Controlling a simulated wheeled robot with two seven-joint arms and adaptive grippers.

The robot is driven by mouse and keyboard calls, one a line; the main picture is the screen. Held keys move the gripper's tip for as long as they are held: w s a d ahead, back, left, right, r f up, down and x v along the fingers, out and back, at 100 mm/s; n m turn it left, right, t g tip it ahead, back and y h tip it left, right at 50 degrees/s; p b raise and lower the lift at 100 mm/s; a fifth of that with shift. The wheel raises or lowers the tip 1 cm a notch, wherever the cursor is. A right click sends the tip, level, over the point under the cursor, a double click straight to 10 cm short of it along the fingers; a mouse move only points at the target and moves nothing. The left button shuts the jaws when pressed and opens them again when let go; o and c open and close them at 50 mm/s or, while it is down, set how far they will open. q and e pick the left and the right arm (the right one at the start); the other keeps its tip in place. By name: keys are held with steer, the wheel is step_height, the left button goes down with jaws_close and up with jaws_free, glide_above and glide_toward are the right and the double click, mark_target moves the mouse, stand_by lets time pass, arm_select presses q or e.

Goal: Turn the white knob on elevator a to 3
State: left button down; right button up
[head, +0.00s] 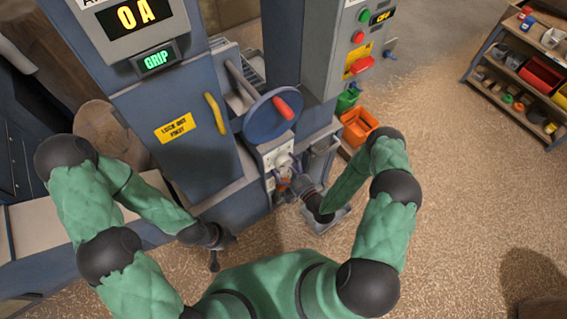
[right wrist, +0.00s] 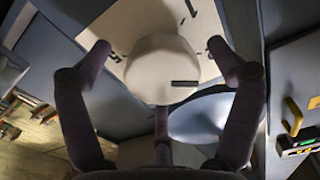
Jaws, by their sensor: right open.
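The white knob (right wrist: 162,68) sits on a pale plate (right wrist: 118,22) with dark marks around it; a dark line shows on the knob's face. My right gripper (right wrist: 168,62) is open, with one finger on each side of the knob and visible gaps between. In the head view the knob (head: 284,160) is small on the cabinet's front below the blue handwheel, partly hidden by my right gripper (head: 283,181). My left gripper (head: 223,252) is low, left of the knob, with its fingers apart and empty. The knob's setting is too small to read.
The blue handwheel (head: 270,114) with a red grip is just above the knob. A yellow handle (head: 214,113) is on the cabinet door. A shelf (head: 515,75) is far right; open floor lies between.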

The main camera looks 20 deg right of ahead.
steer(key=shift+x, duration=0.8)
steer(key=shift+c, duration=0.3)
steer(key=c, duration=1)
steer(key=shift+s, duration=0.1)
steer(key=shift+c, duration=0.2)
steer(key=shift+a+m, duration=0.1)
steer(key=shift+m, duration=0.2)
